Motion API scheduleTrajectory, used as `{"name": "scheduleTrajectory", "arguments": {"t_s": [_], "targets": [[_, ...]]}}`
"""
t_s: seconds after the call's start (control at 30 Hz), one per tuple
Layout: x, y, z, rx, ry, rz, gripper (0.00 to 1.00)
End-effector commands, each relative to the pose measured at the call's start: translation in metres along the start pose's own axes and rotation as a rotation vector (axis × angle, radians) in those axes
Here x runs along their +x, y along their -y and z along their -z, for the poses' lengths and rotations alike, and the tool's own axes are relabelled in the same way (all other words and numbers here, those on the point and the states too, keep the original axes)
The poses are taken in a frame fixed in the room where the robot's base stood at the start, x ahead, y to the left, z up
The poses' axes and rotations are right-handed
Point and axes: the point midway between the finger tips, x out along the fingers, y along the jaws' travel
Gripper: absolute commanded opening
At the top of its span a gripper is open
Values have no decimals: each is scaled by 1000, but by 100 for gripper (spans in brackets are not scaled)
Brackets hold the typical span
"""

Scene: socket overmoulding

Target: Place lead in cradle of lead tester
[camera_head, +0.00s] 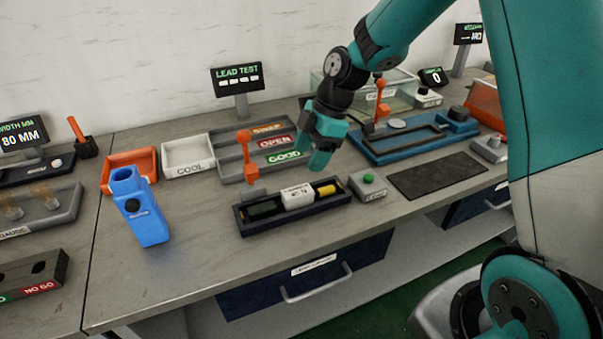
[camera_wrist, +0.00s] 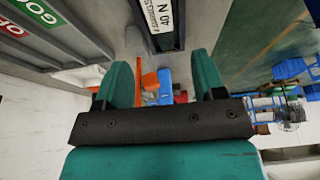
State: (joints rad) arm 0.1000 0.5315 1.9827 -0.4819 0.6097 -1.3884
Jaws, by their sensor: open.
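The lead tester is a dark tray-like cradle (camera_head: 300,220) at the front of the bench, under the "LEAD TEST" sign (camera_head: 237,77). A white block marked "40 N" (camera_head: 298,197) sits in its middle, with a yellow cylinder (camera_head: 325,189) at its right and a dark panel at its left. The block also shows at the top of the wrist view (camera_wrist: 163,14). My gripper (camera_head: 321,160) is open above and behind the cradle's right part. In the wrist view (camera_wrist: 160,78) nothing is held between its fingers. I cannot make out a separate lead.
Behind are grey trays marked "GOOD" (camera_head: 284,156) and "OPEN". A blue holder (camera_head: 140,205) stands left; a blue fixture (camera_head: 420,150) lies right.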

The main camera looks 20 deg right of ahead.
Motion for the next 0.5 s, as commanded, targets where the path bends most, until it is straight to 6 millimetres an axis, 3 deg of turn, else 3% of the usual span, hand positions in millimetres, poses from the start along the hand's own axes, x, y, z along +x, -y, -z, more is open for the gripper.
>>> {"name": "scheduleTrajectory", "arguments": {"t_s": [0.17, 0.27, 0.37, 0.5], "targets": [[-18, 2, 3, 9, 0, -1, 63], [-31, 18, 22, 73, 4, -1, 63], [-48, 54, 57, 217, 11, -3, 63], [-68, 127, 100, 488, 21, -5, 63]]}}
